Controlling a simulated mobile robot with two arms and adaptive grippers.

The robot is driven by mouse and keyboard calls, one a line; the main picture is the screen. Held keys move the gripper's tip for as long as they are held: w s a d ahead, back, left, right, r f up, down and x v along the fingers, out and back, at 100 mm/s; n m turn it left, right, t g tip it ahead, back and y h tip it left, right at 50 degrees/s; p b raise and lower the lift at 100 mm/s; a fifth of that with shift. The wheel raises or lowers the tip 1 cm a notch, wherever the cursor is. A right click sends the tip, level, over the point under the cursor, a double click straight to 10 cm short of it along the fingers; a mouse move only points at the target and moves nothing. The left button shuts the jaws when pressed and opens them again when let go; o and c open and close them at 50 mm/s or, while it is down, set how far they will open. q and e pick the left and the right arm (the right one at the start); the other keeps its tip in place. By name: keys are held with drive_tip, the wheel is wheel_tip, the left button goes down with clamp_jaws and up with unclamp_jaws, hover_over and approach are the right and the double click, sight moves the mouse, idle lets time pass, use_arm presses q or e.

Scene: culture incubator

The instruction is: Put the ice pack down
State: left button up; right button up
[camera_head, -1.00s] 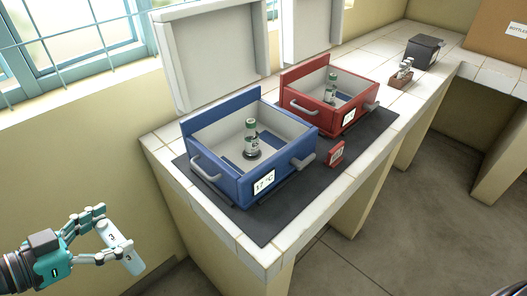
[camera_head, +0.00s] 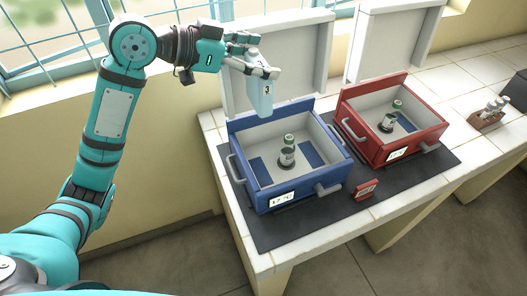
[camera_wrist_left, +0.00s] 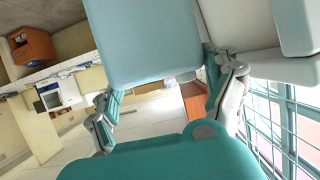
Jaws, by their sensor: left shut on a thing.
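My left gripper (camera_head: 262,72) is shut on a pale blue ice pack (camera_head: 259,98). The pack hangs upright above the back left part of the blue box (camera_head: 262,201). In the left wrist view the ice pack (camera_wrist_left: 150,45) fills the upper middle, between the fingers (camera_wrist_left: 168,105). The blue box is open, with a label reading about 17 °C. A green-capped bottle (camera_head: 287,156) stands inside it, with blue patches on the floor at either side. The pack appears clear of the box. My right gripper is not in view.
A red open box (camera_head: 376,154) with another bottle (camera_head: 389,121) stands to the right on the same dark mat (camera_head: 270,236). A small red block (camera_head: 365,190) sits in front. White lids (camera_head: 290,60) stand behind the boxes. A rack of vials (camera_head: 487,115) is at the far right.

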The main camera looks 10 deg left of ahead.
sight(251, 80)
use_arm(q)
wheel_tip(251, 80, down, 5)
drive_tip(key=shift+s+a+p, duration=0.1)
drive_tip(key=shift+p, duration=0.2)
wheel_tip(251, 80, down, 20)
drive_tip(key=p, duration=0.3)
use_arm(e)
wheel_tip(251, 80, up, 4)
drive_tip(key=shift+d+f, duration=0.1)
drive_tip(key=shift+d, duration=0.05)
use_arm(q)
drive_tip(key=shift+f, duration=0.1)
drive_tip(key=shift+f, duration=0.2)
drive_tip(key=o, duration=1.5)
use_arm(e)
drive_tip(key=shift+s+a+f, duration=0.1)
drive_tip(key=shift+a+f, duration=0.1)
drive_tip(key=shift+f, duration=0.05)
